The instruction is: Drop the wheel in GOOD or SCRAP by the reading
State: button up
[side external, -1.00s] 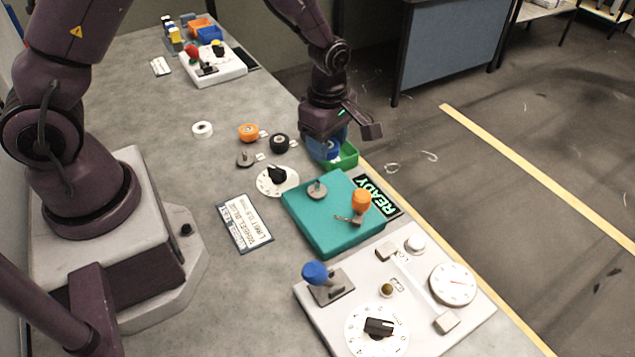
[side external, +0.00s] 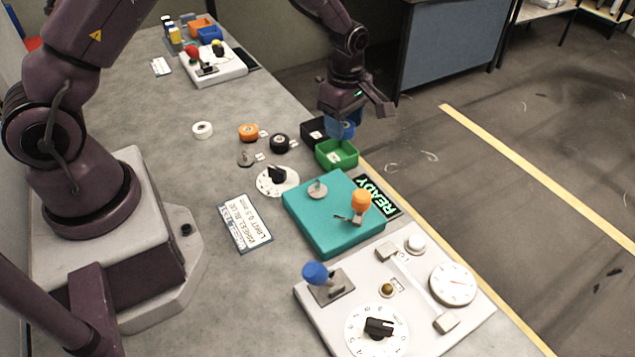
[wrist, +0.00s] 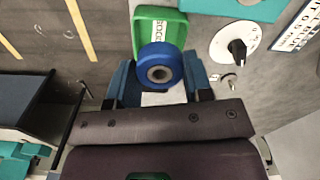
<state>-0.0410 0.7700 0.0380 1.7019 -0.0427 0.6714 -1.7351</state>
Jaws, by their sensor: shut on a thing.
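My gripper (side external: 343,122) is shut on the blue wheel (side external: 348,130), held in the air beyond the green bin. In the wrist view the wheel (wrist: 158,68) sits between my two blue fingers (wrist: 160,88), its hub facing the camera. The green bin (side external: 337,154) stands at the table's far right edge; its label seems to read GOOD in the wrist view (wrist: 158,10). A black bin (side external: 313,134) stands just behind it, partly hidden by the wheel and gripper. The gauge dial (side external: 453,284) has a red needle; its value is too small to read.
A teal block (side external: 320,228) with an orange knob stands nearer, beside a READY sign (side external: 377,196). A card (side external: 244,222) mentions a blue wheel and a limit. Orange (side external: 248,132), black (side external: 280,142) and white (side external: 202,129) rolls lie on the table.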

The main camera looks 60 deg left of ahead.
jog(key=shift+f, duration=0.15)
jog(key=o, duration=1.2)
notch_tip(320, 180, up, 13)
